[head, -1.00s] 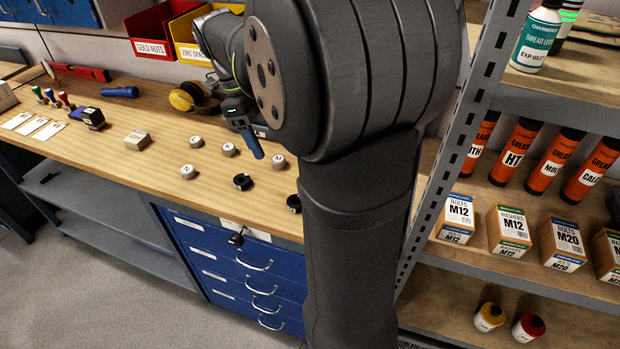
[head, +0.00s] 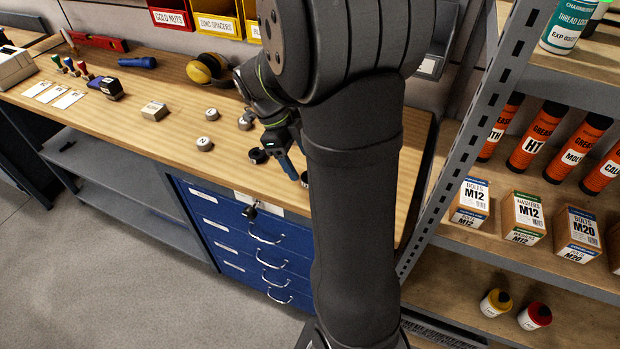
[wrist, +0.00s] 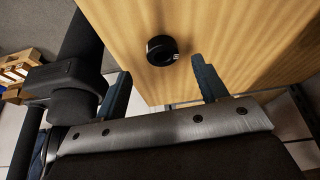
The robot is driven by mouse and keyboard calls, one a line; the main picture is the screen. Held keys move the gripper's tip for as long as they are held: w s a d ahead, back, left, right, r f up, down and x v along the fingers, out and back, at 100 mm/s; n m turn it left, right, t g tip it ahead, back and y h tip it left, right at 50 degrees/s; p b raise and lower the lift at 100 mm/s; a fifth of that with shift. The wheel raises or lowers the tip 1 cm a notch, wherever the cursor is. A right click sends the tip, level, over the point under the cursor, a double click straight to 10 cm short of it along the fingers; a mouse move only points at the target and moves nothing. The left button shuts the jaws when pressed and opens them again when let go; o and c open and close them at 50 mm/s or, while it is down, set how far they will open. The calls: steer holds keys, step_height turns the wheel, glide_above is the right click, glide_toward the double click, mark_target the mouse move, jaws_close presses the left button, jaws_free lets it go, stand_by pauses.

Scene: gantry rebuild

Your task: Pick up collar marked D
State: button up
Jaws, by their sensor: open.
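My gripper (head: 288,172) is low over the front part of the bench, beside the black collars. In the wrist view my gripper (wrist: 160,67) is open and empty. A black ring-shaped collar (wrist: 162,50) lies on the wood just beyond the fingertips, between their lines. It has a small pale mark that I cannot read. In the head view one black collar (head: 258,156) is left of the gripper; another (head: 304,179) is right of it, partly hidden by my arm. Pale collars (head: 205,143) and (head: 212,114) stand further left, lettered on top. No D is legible.
The wooden bench (head: 160,135) has clear room left of the collars. A metal shelving unit (head: 455,160) rises at the right.

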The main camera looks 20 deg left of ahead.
steer(key=x, duration=0.4)
steer(key=shift+w+d+f, duration=0.1)
steer(key=shift+w+f, duration=0.05)
steer(key=shift+f, duration=0.25)
steer(key=c, duration=1.2)
steer(key=shift+r, duration=0.15)
